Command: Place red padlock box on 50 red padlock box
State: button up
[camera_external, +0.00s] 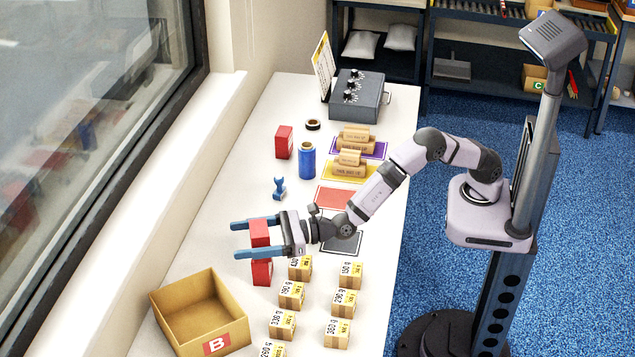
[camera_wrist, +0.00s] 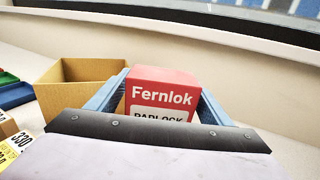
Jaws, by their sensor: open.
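My gripper (camera_external: 242,240) is open, with its blue fingers on either side of a red box (camera_external: 260,230). The same box shows between the fingers in the wrist view (camera_wrist: 163,90), lettered "Fernlok" and "PADLOCK". A second red box (camera_external: 262,272) shows directly below it in the external view. The upper box appears upright on top of the lower one, but the near finger hides where they meet. Whether the fingers touch the upper box cannot be told. Another red box (camera_external: 284,142) stands farther back on the table, apart from my gripper.
An open carton marked B (camera_external: 196,308) stands at the front left. Several small labelled cartons (camera_external: 291,294) stand in two rows right of the red boxes. A blue cylinder (camera_external: 307,160), a blue stamp (camera_external: 279,188), coloured mats (camera_external: 333,197) and a grey dial box (camera_external: 360,97) are farther back.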

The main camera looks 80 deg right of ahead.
jog(key=b+v, duration=0.2)
jog(key=v, duration=1)
jog(key=shift+b, duration=0.4)
